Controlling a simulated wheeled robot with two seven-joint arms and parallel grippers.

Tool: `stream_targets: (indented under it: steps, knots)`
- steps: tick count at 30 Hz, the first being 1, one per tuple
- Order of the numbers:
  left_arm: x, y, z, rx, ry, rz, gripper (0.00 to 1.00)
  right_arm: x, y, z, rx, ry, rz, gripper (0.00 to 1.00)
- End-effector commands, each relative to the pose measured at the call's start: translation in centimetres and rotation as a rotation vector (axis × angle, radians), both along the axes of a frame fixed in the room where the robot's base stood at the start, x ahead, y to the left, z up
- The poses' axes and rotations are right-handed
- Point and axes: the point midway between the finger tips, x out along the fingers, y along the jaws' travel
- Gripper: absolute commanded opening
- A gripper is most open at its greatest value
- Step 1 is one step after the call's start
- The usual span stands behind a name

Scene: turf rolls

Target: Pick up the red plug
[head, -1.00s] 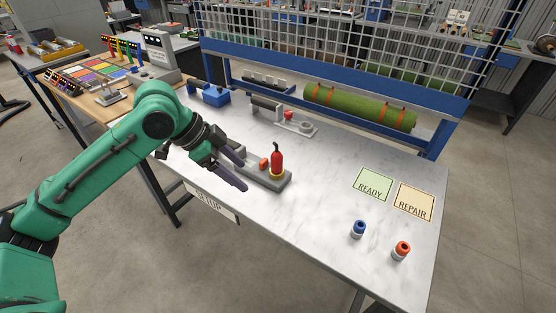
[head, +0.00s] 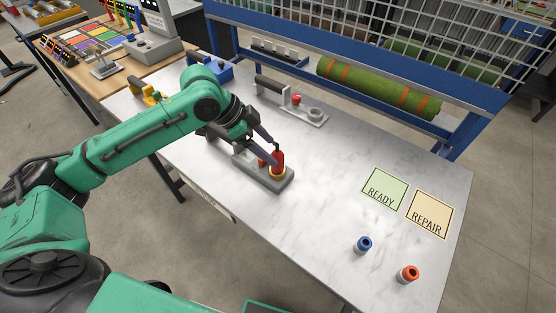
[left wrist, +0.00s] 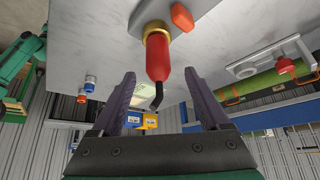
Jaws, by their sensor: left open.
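The red plug (head: 278,161) stands upright in a yellow ring on a grey base (head: 284,181) on the white table. In the left wrist view the red plug (left wrist: 158,58) has a brass collar and a black bent tail, and it lies between and beyond the fingers. My left gripper (head: 269,152) is at the plug with its fingers apart; it also shows in the left wrist view (left wrist: 162,103), open and empty. One finger partly covers the plug in the head view. I cannot tell whether either finger touches it. My right gripper is not in view.
An orange-red block (left wrist: 182,17) sits on the base beside the plug. A second grey fixture (head: 295,106) with a red knob stands behind. Green READY (head: 384,189) and cream REPAIR (head: 429,214) cards, a blue-topped piece (head: 363,245) and an orange-topped piece (head: 408,274) lie to the right.

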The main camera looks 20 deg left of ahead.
Motion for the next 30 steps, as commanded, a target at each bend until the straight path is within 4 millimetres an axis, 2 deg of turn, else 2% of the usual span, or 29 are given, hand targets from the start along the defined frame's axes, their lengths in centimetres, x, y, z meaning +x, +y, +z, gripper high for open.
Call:
stream_targets:
  steps: [3, 7, 14, 20, 21, 30]
  knots:
    - [0.4, -1.2, -1.5, -0.001, 0.006, -0.002, 0.79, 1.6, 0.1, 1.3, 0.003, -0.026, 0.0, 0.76]
    - [0.9, -2.3, -3.5, 0.0, 0.003, -0.002, 0.79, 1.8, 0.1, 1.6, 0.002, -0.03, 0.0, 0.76]
    - [1.0, -2.4, -4.0, 0.002, 0.0, -0.001, 0.79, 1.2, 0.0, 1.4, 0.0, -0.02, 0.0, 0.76]
    - [1.0, -2.4, -4.0, 0.002, 0.001, -0.001, 0.06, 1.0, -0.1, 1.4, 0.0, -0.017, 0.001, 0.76]
    - [1.0, -2.4, -4.0, 0.002, 0.001, -0.001, 0.0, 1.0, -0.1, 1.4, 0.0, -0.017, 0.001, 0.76]
    - [1.1, -2.4, -3.8, 0.0, 0.0, -0.001, 0.0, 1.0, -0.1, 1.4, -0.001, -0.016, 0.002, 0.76]
